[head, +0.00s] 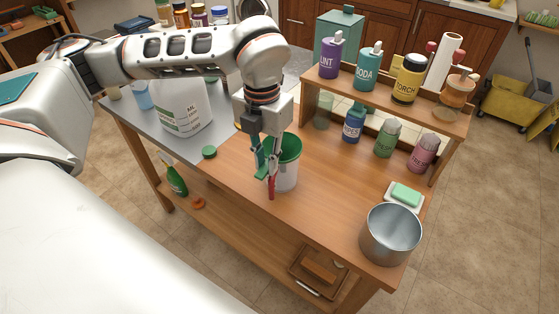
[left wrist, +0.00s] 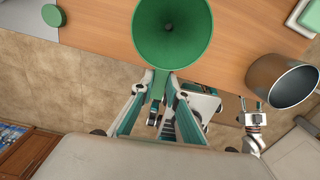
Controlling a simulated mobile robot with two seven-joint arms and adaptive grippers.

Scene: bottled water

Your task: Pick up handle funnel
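The green handle funnel (head: 290,146) sits wide end up at the top of a white container (head: 288,180) on the wooden table. In the left wrist view I look down into the round funnel bowl (left wrist: 172,28), and its flat handle points toward my gripper. My left gripper (head: 266,168) is at the near side of the funnel. In the left wrist view the fingertips of the left gripper (left wrist: 159,82) close in on both sides of the handle and appear to touch it. The white container is hidden in that view. My right gripper is not visible in the head view.
A metal pot (head: 390,236) stands at the table's right corner, next to a green sponge (head: 406,194). A large white jug (head: 183,108) and a green lid (head: 209,152) are to the left. A shelf (head: 385,96) with several bottles stands behind. A red item (head: 271,189) is below the gripper.

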